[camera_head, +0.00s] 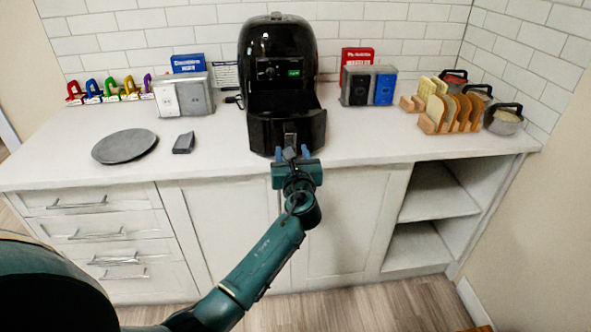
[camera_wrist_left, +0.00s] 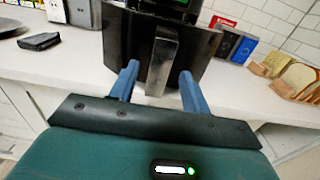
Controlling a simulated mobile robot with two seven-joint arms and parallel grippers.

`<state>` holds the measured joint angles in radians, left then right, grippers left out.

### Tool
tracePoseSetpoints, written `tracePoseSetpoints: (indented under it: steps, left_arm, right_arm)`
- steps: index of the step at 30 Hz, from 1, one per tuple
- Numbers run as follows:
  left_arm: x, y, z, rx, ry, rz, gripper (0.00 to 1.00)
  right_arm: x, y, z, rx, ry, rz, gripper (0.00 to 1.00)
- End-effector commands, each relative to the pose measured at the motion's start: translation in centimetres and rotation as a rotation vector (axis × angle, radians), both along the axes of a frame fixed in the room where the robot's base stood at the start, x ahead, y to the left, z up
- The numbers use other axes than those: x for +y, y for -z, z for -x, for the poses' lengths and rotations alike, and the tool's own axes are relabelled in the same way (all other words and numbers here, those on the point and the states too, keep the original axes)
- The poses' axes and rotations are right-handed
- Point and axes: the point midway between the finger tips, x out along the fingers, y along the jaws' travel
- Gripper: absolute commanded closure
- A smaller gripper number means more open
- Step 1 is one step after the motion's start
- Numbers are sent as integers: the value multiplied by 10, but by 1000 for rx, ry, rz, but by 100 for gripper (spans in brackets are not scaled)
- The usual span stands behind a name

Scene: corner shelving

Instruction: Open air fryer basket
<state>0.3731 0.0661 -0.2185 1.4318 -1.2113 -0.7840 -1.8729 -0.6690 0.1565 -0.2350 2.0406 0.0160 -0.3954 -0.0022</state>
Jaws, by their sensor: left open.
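The black air fryer (camera_head: 280,50) stands upright on the white counter, with a small green display. Its dark basket (camera_head: 262,133) is at the lower front and juts out past the body; its inside cannot be seen. The grey upright handle (camera_head: 290,136) is on the basket's front, and it shows large in the left wrist view (camera_wrist_left: 162,62). My left gripper (camera_head: 292,153) is open in front of the basket. In the left wrist view its two blue fingers (camera_wrist_left: 159,72) sit either side of the handle's lower part, with gaps on both sides. My right gripper is not in view.
The white counter (camera_head: 215,160) is clear just left and right of the fryer. A grey round plate (camera_head: 125,146) and small dark object (camera_head: 184,143) lie left. Drawers and open shelves are below.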

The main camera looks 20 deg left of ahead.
Motion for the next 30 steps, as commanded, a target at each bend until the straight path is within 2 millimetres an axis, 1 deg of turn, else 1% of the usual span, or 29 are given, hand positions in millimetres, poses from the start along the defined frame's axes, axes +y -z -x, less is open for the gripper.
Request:
tracePoseSetpoints:
  steps: [1, 6, 9, 12, 18, 30]
  left_arm:
    - [-7, 1, 12, 2, 2, 3, 53]
    - [-27, 1, 44, 1, 1, 2, 53]
    - [-35, 1, 58, 2, 0, 2, 53]
    - [-42, 1, 68, 0, 0, 1, 53]
    - [-46, 0, 76, 0, -2, 0, 53]
    - [-46, 0, 75, 0, -1, 1, 53]
  right_arm:
    - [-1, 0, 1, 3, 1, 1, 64]
    - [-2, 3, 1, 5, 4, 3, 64]
    - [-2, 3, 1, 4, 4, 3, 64]
    - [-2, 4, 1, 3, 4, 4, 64]
    - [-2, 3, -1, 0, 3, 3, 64]
    - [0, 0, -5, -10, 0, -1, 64]
